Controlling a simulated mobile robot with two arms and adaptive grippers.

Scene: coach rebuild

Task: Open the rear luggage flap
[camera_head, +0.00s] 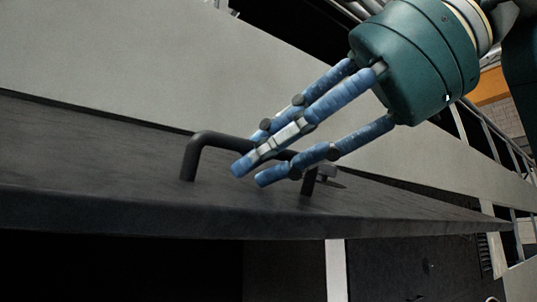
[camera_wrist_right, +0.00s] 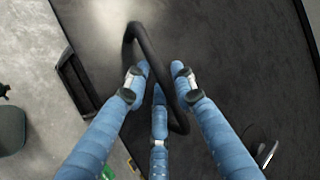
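The luggage flap (camera_head: 90,140) is a dark grey panel that slants across the head view, with its thick edge toward me. It also fills much of the wrist view (camera_wrist_right: 235,60). A dark bar handle (camera_head: 190,160) stands up from the flap; in the wrist view the handle (camera_wrist_right: 143,38) runs between my fingers. My right gripper (camera_head: 252,172) has three blue fingers reaching over the handle from the upper right. In the wrist view its fingertips (camera_wrist_right: 158,82) are apart, on both sides of the bar. I cannot tell whether they touch it. My left gripper is not in view.
Below the flap's edge is a black space (camera_head: 120,265), with a pale upright strip (camera_head: 336,270) beside a dark panel. A light grey body panel (camera_head: 110,70) lies behind the flap. Metal railings (camera_head: 490,140) stand at the right.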

